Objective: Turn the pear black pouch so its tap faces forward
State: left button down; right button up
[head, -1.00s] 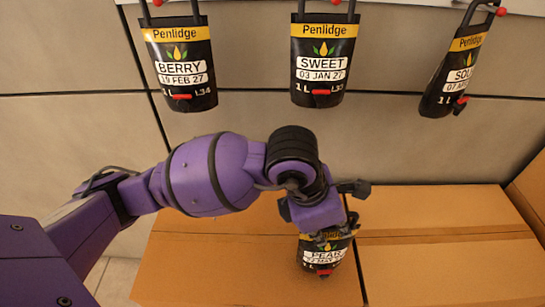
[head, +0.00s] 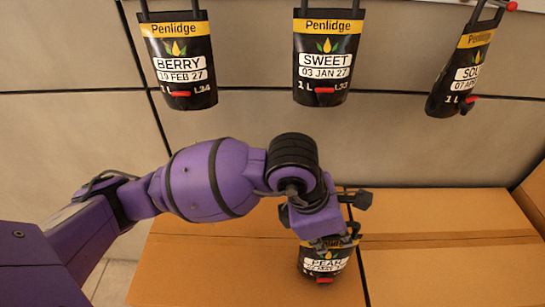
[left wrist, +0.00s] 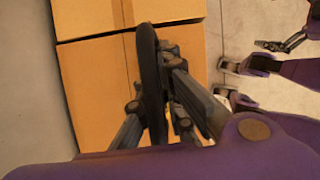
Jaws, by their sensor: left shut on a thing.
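The pear black pouch (head: 327,263) shows at the lower middle of the head view, its white PEAR label facing me and slightly tilted. Its small red tap (head: 324,280) shows at the bottom, on the side toward me. My left gripper (head: 328,240) is shut on the pouch's upper part and hides its top. In the left wrist view the dark pouch (left wrist: 150,75) is seen nearly edge-on between the fingers. I cannot tell whether its bottom touches the boxes. A dark gripper on a purple arm, apparently my right (left wrist: 272,45), shows small at the upper right; its jaw state is unclear.
Three other black pouches, BERRY (head: 180,60), SWEET (head: 326,57) and SOUR (head: 462,70), hang in a row along the wall above. Cardboard boxes (head: 450,270) stand below and behind the pear pouch. The wall (head: 240,120) between the hanging pouches and boxes is bare.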

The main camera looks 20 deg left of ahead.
pick_arm(q)
jog(key=shift+w+d+r, duration=0.1)
jog(key=shift+w+r, duration=0.05)
jog(key=shift+f, duration=0.2)
jog(key=c, duration=1.8)
grip_release()
jog(key=shift+f, duration=0.2)
jog(key=shift+r, duration=0.15)
jog(key=v, duration=1.2)
